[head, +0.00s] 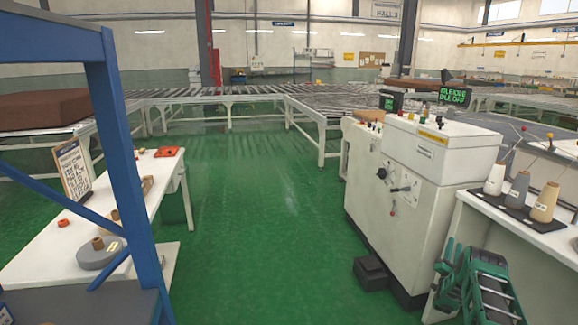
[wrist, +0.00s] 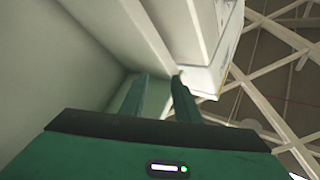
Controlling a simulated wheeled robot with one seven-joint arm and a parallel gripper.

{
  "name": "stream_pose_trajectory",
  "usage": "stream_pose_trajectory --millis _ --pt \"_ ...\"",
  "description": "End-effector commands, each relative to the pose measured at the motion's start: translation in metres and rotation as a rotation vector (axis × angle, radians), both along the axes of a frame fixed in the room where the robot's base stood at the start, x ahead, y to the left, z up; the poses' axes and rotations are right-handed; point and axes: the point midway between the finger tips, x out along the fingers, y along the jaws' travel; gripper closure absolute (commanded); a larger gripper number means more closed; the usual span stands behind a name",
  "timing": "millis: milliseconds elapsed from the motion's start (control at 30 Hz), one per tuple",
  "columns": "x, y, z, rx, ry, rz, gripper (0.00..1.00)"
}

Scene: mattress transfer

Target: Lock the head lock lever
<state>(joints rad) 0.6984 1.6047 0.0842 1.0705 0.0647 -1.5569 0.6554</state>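A pale machine cabinet (head: 375,205) stands right of centre in the head view. Its front carries a round black knob (head: 382,173), a short black handle (head: 402,189) and a small lever with a red tip (head: 392,211). I cannot tell which of these is the head lock lever. My green arm is low at the right in the head view, below and right of these controls and apart from them. In the wrist view my gripper (wrist: 159,78) has its two dark fingers apart with nothing between them. Pale panels fill the space beyond them; no lever shows there.
A white table (head: 545,235) with thread cones stands right of the cabinet, close to my arm. A black pedal box (head: 371,273) sits on the floor. A blue rack post (head: 125,170) and a white worktable (head: 150,205) stand left. Green floor between is clear.

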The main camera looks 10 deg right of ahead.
Motion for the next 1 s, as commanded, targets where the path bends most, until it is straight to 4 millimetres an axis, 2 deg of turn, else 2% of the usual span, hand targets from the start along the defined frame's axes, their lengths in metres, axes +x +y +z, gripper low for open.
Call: stream_pose_trajectory --millis 33,200,400,500,667,767,1000 --pt "0.015 0.001 0.018 0.008 0.041 0.010 0.71" --pt "0.054 0.007 0.062 0.045 0.190 0.033 0.71" --pt "0.079 0.023 0.111 0.080 0.370 0.052 0.71" --pt "0.084 0.033 0.135 0.096 0.461 0.059 0.71" --pt "0.081 0.053 0.172 0.122 0.603 0.069 0.71" --pt "0.072 0.067 0.193 0.139 0.691 0.072 0.71" --pt "0.033 0.106 0.240 0.184 0.899 0.083 0.71"
